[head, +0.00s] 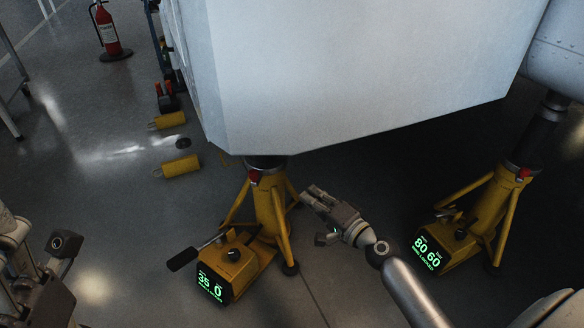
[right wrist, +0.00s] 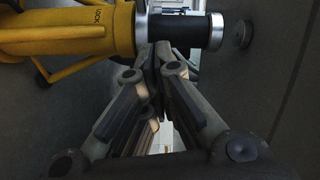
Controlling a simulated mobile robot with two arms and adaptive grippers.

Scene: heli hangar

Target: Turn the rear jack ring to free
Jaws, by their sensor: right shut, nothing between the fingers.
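A yellow tripod jack (head: 270,205) stands under the white hull at the centre of the head view, its display reading 35 and 0. A dark collar with a red spot (head: 254,176) is at its top. In the right wrist view a jack's yellow body (right wrist: 70,35) lies across the top left, with a silver ring (right wrist: 141,28) where the black post begins. My right gripper (head: 308,194) is shut and empty, just right of the central jack; its fingertips (right wrist: 161,48) appear just below the ring, contact unclear. My left gripper (head: 66,243) is at the lower left, its jaws unclear.
A second yellow jack (head: 490,215) stands at the right, its display reading 80 60. A pump handle (head: 184,259) sticks out left of the central jack. Yellow chocks (head: 180,166) and a fire extinguisher (head: 108,35) are at the left. The white hull (head: 350,75) hangs low overhead.

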